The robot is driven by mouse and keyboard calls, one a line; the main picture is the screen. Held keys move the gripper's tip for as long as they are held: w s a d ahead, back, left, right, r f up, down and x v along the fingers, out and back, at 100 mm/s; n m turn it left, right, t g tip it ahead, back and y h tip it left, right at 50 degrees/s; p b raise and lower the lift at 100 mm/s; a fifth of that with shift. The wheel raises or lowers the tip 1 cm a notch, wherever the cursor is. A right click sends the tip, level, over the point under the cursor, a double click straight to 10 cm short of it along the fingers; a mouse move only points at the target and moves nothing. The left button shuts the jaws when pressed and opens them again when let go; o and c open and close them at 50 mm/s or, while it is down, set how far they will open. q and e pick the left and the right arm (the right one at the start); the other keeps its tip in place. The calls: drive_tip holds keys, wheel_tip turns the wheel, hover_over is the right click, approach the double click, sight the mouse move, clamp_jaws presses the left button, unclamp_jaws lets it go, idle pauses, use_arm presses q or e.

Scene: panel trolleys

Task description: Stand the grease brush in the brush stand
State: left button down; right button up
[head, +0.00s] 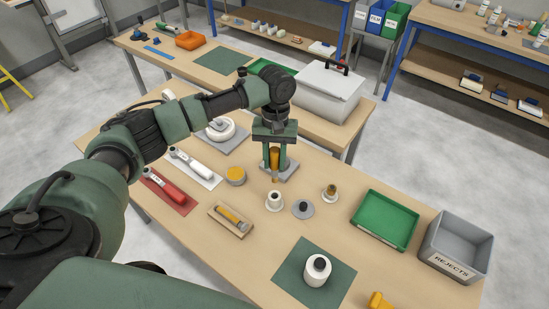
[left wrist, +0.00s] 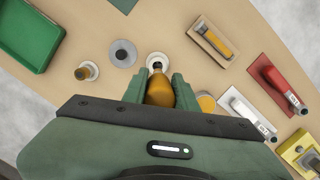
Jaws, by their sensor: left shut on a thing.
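My left gripper (head: 276,165) is shut on the orange-brown handle of the grease brush (head: 275,156), held roughly upright over the wooden bench. In the left wrist view the brush handle (left wrist: 160,91) sits between the two green fingers (left wrist: 160,88); its lower end is hidden. A small white round holder with a dark opening (head: 275,200), which looks like the brush stand, is on the bench just in front of the gripper. It also shows in the left wrist view (left wrist: 158,61), just beyond the fingertips. The brush looks apart from it. My right gripper is not in view.
Close by are a grey disc (head: 303,208), a brown knob on a pale base (head: 330,193), a yellow-topped tin (head: 235,175) and a wooden tray (head: 216,221) with an orange-handled tool. A green tray (head: 386,222) and grey rejects bin (head: 457,243) stand right.

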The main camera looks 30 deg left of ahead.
sight(274, 178)
use_arm(q)
drive_tip(key=shift+r+p, duration=0.1)
drive_tip(key=shift+p, duration=0.2)
wheel_tip(274, 178, down, 5)
drive_tip(key=shift+r+b, duration=0.2)
drive_tip(key=shift+b, duration=0.25)
drive_tip(key=shift+f, duration=1.25)
drive_tip(key=shift+p, duration=0.5)
drive_tip(key=shift+p, duration=0.5)
